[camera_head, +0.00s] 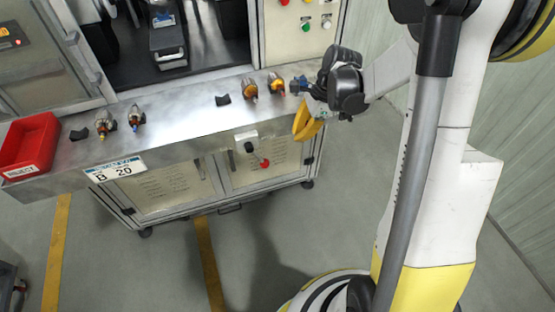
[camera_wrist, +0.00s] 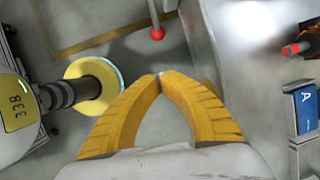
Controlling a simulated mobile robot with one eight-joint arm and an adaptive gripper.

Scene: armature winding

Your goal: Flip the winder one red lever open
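The winder's red lever shows in the head view as a red knob (camera_head: 264,163) below a small white box (camera_head: 246,141) on the front of the metal bench. In the wrist view its red ball (camera_wrist: 157,33) sits at the end of a thin rod, ahead of my fingertips and apart from them. My gripper (camera_head: 301,135) has yellow fingers and hangs at the right end of the bench, to the right of the lever and higher in the picture. In the wrist view the fingertips (camera_wrist: 161,77) meet with nothing held between them.
The metal bench top (camera_head: 190,112) carries several orange-and-metal armatures (camera_head: 249,90) and black rests (camera_head: 223,99). A red bin (camera_head: 30,144) stands at its left end. A blue "A" sign (camera_wrist: 305,108) is at the right in the wrist view. Floor before the bench is clear.

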